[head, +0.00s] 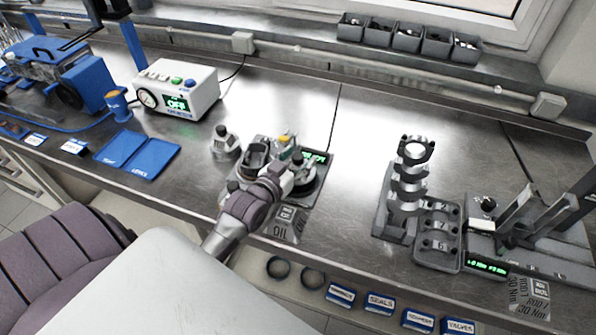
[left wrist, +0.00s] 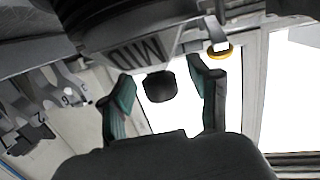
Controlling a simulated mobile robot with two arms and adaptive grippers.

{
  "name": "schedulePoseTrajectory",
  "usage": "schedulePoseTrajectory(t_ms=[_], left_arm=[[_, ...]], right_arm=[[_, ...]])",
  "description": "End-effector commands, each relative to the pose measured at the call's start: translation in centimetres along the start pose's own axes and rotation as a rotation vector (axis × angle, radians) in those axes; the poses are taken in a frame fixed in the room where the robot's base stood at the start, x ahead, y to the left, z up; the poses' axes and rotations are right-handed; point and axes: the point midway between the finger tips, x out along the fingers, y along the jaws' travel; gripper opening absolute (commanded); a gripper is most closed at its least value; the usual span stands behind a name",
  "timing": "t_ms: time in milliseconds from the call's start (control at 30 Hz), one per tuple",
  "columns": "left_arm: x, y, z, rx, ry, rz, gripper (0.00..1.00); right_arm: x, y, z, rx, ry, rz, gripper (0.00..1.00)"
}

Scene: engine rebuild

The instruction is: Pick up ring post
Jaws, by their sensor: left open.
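My left gripper (head: 293,163) reaches over the grey tray in the middle of the bench. In the left wrist view its two green-padded fingers (left wrist: 163,90) are apart. A dark rounded piece (left wrist: 158,86) shows in the gap between them; I cannot tell whether they touch it. A grey tapered body marked MID (left wrist: 140,48) is close above it in that view. A yellow ring (left wrist: 218,52) shows beside the right finger. In the head view, a grey stepped post (head: 225,141) stands left of the tray. I cannot tell for sure which piece is the ring post.
The grey tray (head: 322,181) has a green display at its back. A white control box (head: 178,88) stands behind at the left. A crankshaft stand (head: 398,222) and a readout fixture (head: 487,264) are to the right. The bench behind the tray is clear.

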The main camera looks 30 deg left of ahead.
Motion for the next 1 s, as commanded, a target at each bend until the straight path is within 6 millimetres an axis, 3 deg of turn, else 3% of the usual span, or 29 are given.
schedulePoseTrajectory(t_ms=[67, 433, 1000], left_arm=[[-0.03, -0.01, 0.03, 0.000, 0.000, 0.000, 0.62], [-0.06, -0.02, 0.02, 0.000, 0.000, 0.000, 0.02], [-0.08, -0.03, -0.42, 0.000, 0.003, 0.000, 0.00]], right_arm=[[0.02, 0.00, 0.22, 0.000, -0.004, 0.000, 0.00], [0.01, 0.22, 0.50, 0.000, -0.008, 0.003, 0.00], [0.11, 0.34, 0.42, -0.002, -0.007, 0.004, 0.00]])
